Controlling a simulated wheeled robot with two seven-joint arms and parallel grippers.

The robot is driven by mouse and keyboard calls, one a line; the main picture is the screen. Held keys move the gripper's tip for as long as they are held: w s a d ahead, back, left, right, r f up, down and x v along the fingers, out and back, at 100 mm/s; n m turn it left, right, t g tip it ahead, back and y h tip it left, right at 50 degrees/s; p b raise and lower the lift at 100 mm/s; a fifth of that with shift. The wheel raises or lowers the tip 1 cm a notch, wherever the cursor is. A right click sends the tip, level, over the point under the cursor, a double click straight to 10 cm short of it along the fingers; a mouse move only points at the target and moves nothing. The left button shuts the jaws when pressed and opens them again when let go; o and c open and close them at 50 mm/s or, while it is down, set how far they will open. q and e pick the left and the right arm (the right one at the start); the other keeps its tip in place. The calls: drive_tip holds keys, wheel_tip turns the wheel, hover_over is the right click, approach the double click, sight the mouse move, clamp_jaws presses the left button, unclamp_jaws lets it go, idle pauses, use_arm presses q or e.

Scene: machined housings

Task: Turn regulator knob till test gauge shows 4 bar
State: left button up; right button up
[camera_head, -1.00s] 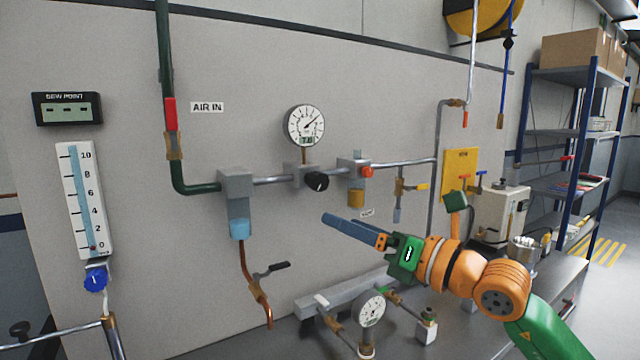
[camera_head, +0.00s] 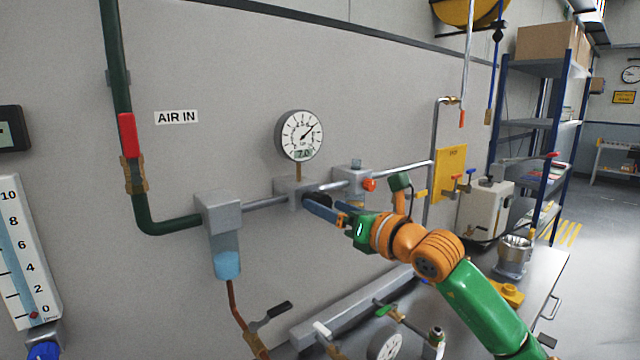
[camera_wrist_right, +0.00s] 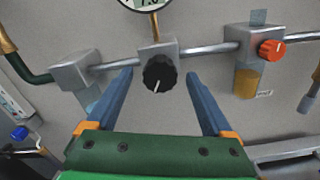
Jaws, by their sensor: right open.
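The black regulator knob (camera_wrist_right: 158,76) faces me on a grey block in the pipe, with a white mark on its face. In the head view the knob (camera_head: 317,199) is partly hidden by my right gripper (camera_head: 312,206). A second gauge (camera_head: 386,345) sits low on the bench, cut off by the frame. My left gripper is not in view.
A red-orange knob (camera_head: 369,185) on the unit to the right is close to my right gripper. A filter bowl (camera_head: 227,264) hangs at left. The grey pipe (camera_head: 265,203) runs through these units. A yellow panel (camera_head: 450,175) stands farther right.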

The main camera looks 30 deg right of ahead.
drive_tip(key=w, duration=0.2)
drive_tip(key=shift+w+a+p, duration=0.15)
drive_tip(key=shift+w+p, duration=0.15)
drive_tip(key=shift+p, duration=0.1)
drive_tip(key=shift+w+f, duration=0.2)
drive_tip(key=shift+s+r, duration=0.1)
drive_tip(key=shift+s, duration=0.1)
clamp_jaws()
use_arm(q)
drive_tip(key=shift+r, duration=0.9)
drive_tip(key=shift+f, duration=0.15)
use_arm(e)
drive_tip(key=shift+n, duration=0.3)
